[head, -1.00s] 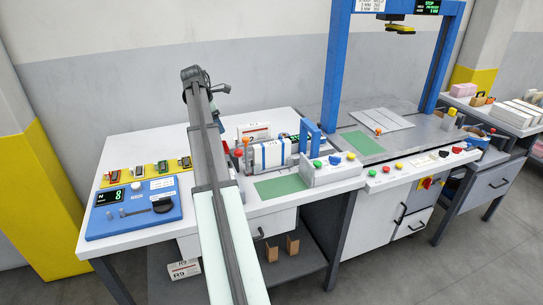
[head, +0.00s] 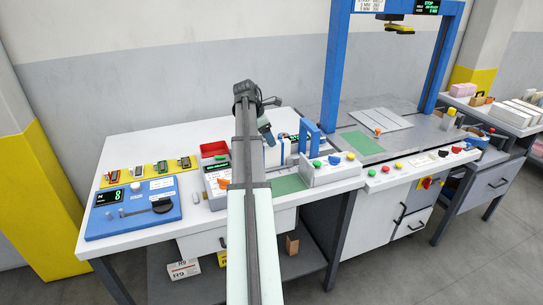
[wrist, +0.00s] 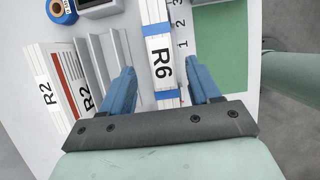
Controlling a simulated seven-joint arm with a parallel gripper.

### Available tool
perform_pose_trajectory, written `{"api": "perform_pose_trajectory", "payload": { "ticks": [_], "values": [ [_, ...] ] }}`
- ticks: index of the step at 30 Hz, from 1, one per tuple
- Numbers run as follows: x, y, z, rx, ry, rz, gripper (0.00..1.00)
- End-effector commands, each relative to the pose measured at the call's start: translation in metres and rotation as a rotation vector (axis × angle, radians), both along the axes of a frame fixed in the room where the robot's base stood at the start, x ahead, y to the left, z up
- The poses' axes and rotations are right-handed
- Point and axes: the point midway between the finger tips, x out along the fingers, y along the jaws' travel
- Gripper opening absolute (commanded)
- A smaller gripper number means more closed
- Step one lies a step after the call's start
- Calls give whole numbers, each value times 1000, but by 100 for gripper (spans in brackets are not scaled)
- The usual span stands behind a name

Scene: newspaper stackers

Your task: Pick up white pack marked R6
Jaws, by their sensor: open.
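The white pack marked R6 (wrist: 160,62) is upright in the middle of the wrist view, with blue bands across it. My gripper (wrist: 160,78) is open, with one blue finger on each side of the pack's lower part in that view. I cannot tell whether either finger touches it. In the head view my arm hides most of the pack; a white part of it (head: 273,156) seems to show just right of the arm. My gripper is seen from behind there (head: 266,132), over the bench.
White packs marked R2 (wrist: 48,92) stand left of a grey ridged rack (wrist: 98,62). A green mat (wrist: 222,60) lies right of the pack.

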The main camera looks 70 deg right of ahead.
Motion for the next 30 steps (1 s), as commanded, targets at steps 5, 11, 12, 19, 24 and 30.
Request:
{"api": "perform_pose_trajectory", "payload": {
  "ticks": [5,11,12,19,24,30],
  "values": [
    [-4,-4,-14,0,0,0,62],
    [-5,-5,-20,1,-1,0,62],
    [-6,-5,-23,1,-1,0,62],
    [-14,-9,-50,1,0,0,62],
    [-18,-14,-64,0,0,0,62],
    [-18,-14,-64,-1,-1,0,62]
  ]
}}
